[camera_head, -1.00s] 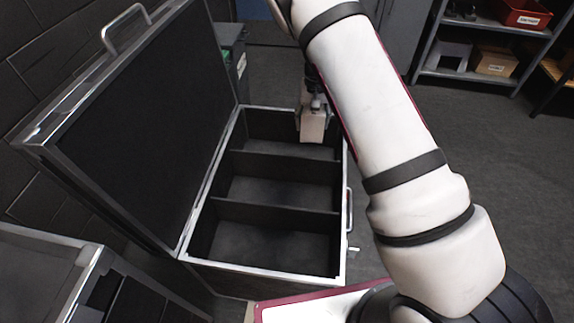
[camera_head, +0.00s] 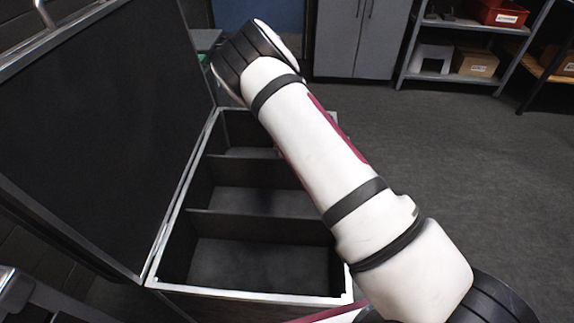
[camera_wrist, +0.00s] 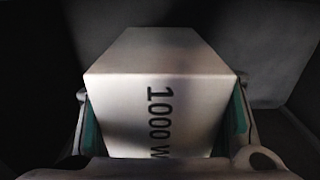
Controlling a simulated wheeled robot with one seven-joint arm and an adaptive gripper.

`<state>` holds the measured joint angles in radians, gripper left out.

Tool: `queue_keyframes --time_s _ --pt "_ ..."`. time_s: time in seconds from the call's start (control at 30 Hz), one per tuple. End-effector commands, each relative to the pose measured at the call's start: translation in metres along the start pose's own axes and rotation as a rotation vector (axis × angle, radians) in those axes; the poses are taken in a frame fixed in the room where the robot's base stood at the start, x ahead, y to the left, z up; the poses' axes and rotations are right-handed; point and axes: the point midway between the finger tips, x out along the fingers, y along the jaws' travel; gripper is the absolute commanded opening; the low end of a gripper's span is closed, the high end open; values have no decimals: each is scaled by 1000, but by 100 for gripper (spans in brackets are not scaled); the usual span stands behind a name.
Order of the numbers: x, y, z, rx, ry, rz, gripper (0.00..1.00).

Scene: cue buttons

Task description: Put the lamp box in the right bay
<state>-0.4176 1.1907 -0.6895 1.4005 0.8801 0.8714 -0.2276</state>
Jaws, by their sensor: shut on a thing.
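The lamp box (camera_wrist: 155,115) is pale, marked "1000 W", and fills the middle of the wrist view. My gripper (camera_wrist: 162,98) is shut on its two sides. The open case (camera_head: 250,298) has a silver rim and dark inside, split by two dividers into a far bay (camera_head: 250,152), a middle bay (camera_head: 262,201) and a near bay (camera_head: 255,262). In the head view my arm hides the gripper, the box and part of the far bay. Dark surfaces surround the box in the wrist view; I cannot tell how deep it sits.
The raised black lid (camera_head: 95,130) stands along the case's left side. A shelf with a red bin (camera_head: 497,12) and a cardboard box (camera_head: 475,62) is at back right, beside a grey cabinet (camera_head: 358,40). The floor right of my arm is clear.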

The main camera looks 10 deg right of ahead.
Motion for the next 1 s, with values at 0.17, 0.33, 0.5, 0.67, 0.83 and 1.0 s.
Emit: queue_keyframes --time_s 0.17,0.33,0.5,0.67,0.83,1.0 --pt "14 0 0 0 1 0 29" --pt "34 0 0 0 -1 1 29" --pt "50 0 0 1 0 0 29" --pt "49 0 0 1 1 -1 29" --pt "53 0 0 1 0 -1 29" --pt "52 0 0 1 0 0 78"
